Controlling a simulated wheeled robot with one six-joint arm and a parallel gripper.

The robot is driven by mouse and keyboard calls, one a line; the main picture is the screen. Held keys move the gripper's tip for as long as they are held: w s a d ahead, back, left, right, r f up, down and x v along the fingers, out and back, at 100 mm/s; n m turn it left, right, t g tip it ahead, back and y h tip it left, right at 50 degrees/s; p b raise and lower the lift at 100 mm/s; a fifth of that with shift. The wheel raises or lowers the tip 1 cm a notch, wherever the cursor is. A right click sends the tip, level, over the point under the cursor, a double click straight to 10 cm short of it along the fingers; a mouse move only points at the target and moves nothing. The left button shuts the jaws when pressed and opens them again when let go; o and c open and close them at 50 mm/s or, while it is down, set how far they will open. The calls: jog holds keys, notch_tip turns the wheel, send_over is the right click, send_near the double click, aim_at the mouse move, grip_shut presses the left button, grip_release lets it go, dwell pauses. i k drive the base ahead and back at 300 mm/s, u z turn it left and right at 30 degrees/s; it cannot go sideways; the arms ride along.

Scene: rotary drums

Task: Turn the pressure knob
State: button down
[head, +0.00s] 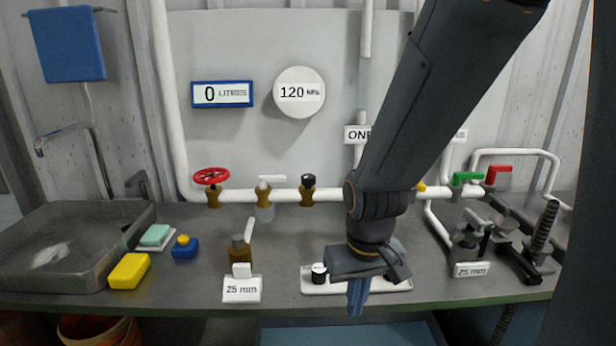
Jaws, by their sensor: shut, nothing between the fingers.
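A small black knob (308,180) sits on a brass fitting on the white pipe, below the round gauge (299,92) that reads 120 kPa. No label on the knob is readable, so I cannot tell for certain that it is the pressure knob. My gripper (357,301) points down in front of the white tray at the counter's front edge, right of and nearer than the knob. Its fingers look shut and empty, apart from the knob. My arm hides part of the pipe and a wall label.
A red handwheel (211,177) and a white-handled valve (267,183) stand left of the knob. Green (467,178) and red (497,172) levers are at right. A white tray (399,286) with a black-and-white cylinder (319,274) lies near my gripper. A brass valve (240,252) stands front left.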

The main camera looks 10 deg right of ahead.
aim_at(308, 180)
jog(key=k, duration=1.3)
jog(key=u, duration=0.75)
jog(key=i, duration=1.15)
jog(key=z, duration=0.6)
jog(key=i, duration=0.4)
jog(key=z, duration=0.5)
